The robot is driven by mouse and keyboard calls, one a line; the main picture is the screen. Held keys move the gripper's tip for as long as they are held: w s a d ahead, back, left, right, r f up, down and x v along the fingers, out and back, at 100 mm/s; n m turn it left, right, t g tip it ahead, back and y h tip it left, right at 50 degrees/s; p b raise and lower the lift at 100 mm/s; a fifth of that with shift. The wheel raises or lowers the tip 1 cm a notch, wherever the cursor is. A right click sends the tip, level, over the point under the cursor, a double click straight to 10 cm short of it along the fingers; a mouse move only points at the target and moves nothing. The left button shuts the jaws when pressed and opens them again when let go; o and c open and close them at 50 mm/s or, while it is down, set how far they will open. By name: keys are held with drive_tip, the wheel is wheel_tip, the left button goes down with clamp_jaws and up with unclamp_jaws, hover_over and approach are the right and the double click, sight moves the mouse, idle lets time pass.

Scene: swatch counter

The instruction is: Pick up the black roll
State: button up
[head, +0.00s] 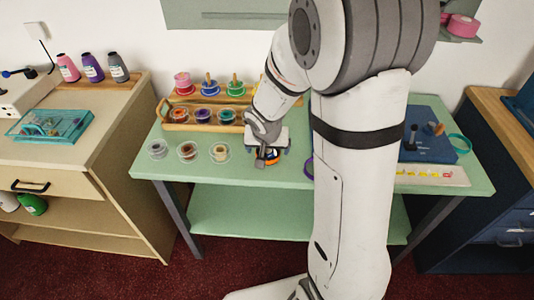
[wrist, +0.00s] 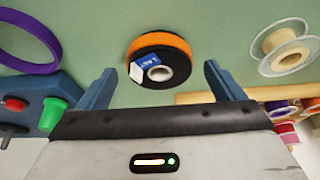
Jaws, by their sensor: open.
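A roll with a black face and a wide orange band (wrist: 158,60) lies on the green counter in the wrist view. A blue-and-white label is by its pale core. In the head view its orange part (head: 268,155) shows just below my gripper (head: 267,147), which partly hides it. My gripper is open, with its two blue fingers (wrist: 160,70) on either side of the roll in the wrist picture and nothing held between them. I cannot tell the exact height of the fingers above the counter.
A purple ring (wrist: 28,40) and a clear spool (wrist: 288,47) lie to either side of the roll. In the head view, several spools (head: 188,151) stand left of my gripper, with a wooden rack (head: 175,126) behind.

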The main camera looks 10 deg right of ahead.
drive_tip(key=shift+w+f, duration=0.25)
drive_tip(key=shift+f, duration=0.45)
drive_tip(key=shift+c, duration=0.5)
drive_tip(key=c, duration=1)
